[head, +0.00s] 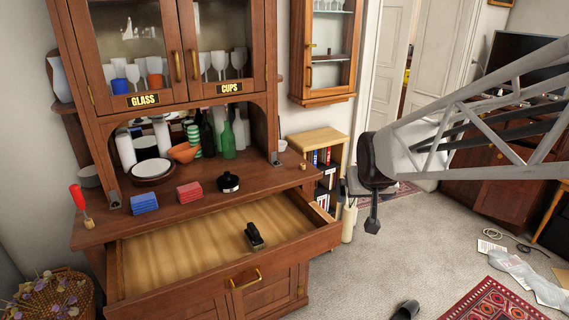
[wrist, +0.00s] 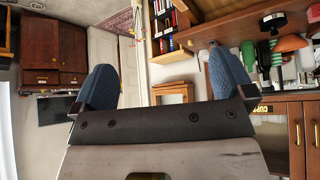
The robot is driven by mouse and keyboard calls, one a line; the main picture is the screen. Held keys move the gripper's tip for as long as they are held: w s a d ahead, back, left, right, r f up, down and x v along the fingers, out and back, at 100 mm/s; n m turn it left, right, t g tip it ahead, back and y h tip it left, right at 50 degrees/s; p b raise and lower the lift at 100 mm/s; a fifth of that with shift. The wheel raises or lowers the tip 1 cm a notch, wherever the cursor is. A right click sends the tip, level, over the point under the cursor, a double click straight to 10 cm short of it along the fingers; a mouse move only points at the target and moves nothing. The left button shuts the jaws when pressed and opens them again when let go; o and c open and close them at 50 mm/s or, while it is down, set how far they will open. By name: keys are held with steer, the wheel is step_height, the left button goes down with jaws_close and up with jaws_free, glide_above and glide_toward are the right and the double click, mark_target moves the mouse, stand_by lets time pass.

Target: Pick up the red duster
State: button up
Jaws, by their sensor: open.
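The red duster (head: 78,197) stands at the left end of the wooden cabinet's counter in the head view, its red part up and a small tan end at the counter. It leans slightly. I cannot make it out in the wrist view. My gripper (head: 372,222) hangs over the carpet, right of the cabinet and well away from the duster. In the wrist view my gripper (wrist: 163,84) has its two blue fingers wide apart with nothing between them.
A drawer (head: 190,244) is pulled out below the counter, with a black object (head: 254,236) inside. Blue blocks (head: 144,202), red blocks (head: 189,192) and a black lidded pot (head: 228,182) sit on the counter. Bottles and plates stand behind. A small bookshelf (head: 318,139) stands between cabinet and gripper.

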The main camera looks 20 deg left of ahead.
steer(key=w+a+f+n+t+y, duration=0.1)
steer(key=w+a, duration=0.3)
steer(key=a, duration=0.2)
steer(key=w+a+f+n+y, duration=0.1)
steer(key=w+a+f, duration=0.1)
steer(key=w+a, duration=0.35)
steer(key=n+t+y, duration=0.1)
steer(key=n+y, duration=0.3)
steer(key=y, duration=0.2)
glide_toward(191, 191)
steer(key=x, duration=0.5)
steer(key=shift+f, duration=0.2)
steer(key=shift+x, duration=1.3)
steer(key=shift+w, duration=0.1)
steer(key=shift+x, duration=2.5)
